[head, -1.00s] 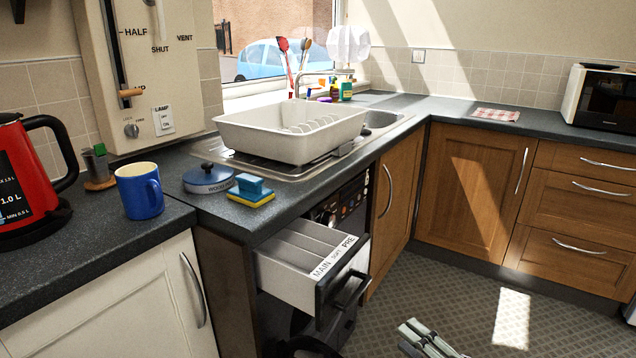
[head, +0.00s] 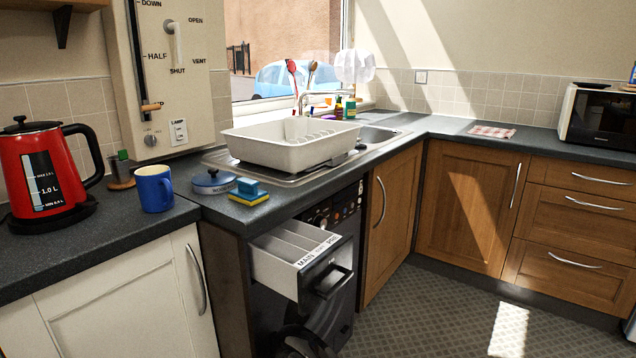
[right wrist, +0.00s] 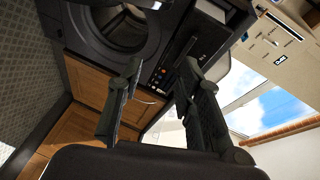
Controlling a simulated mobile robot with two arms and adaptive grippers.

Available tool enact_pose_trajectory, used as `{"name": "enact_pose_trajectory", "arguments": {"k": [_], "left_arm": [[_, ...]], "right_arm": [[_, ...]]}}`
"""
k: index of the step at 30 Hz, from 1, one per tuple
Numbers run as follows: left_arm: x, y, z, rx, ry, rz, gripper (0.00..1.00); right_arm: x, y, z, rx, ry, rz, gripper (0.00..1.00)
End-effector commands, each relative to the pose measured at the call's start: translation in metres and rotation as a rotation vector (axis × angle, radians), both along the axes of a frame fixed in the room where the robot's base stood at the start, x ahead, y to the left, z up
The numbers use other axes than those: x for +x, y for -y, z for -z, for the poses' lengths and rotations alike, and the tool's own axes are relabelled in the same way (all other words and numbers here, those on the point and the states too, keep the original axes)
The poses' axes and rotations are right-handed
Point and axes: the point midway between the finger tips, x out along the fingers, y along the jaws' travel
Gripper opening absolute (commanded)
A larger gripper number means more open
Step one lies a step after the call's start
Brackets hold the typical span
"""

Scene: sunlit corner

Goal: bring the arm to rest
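My right gripper (right wrist: 155,85) shows in the right wrist view, its two dark fingers spread apart with nothing between them. Beyond its fingers are the dark washing machine (right wrist: 125,25) and a wooden cupboard (right wrist: 92,80). Neither gripper is in the head view now. In the head view the detergent drawer (head: 290,262), marked MAIN and PRE, is pulled out from the washing machine under the counter (head: 240,212).
A white dish rack (head: 285,148) sits by the sink. The patterned floor (head: 430,315) at right is clear.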

Motion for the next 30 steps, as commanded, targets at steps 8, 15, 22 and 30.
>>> {"name": "enact_pose_trajectory", "arguments": {"k": [8, 15, 22, 30], "left_arm": [[0.0, 0.0, 0.0, -0.001, -0.001, 0.0, 0.4], [0.0, 0.0, 0.0, -0.001, -0.001, 0.0, 0.4], [0.0, 0.0, 0.0, -0.001, -0.001, 0.0, 0.4], [-0.001, 0.001, 0.009, 0.001, -0.016, 0.002, 0.4]], "right_arm": [[-0.033, -0.018, 0.069, -0.364, -0.041, -0.084, 0.33], [-0.092, -0.013, 0.156, -0.846, -0.169, -0.246, 0.33], [-0.159, 0.01, 0.209, -1.182, -0.352, -0.447, 0.33], [-0.209, 0.028, 0.238, -1.338, -0.507, -0.614, 0.33]]}}
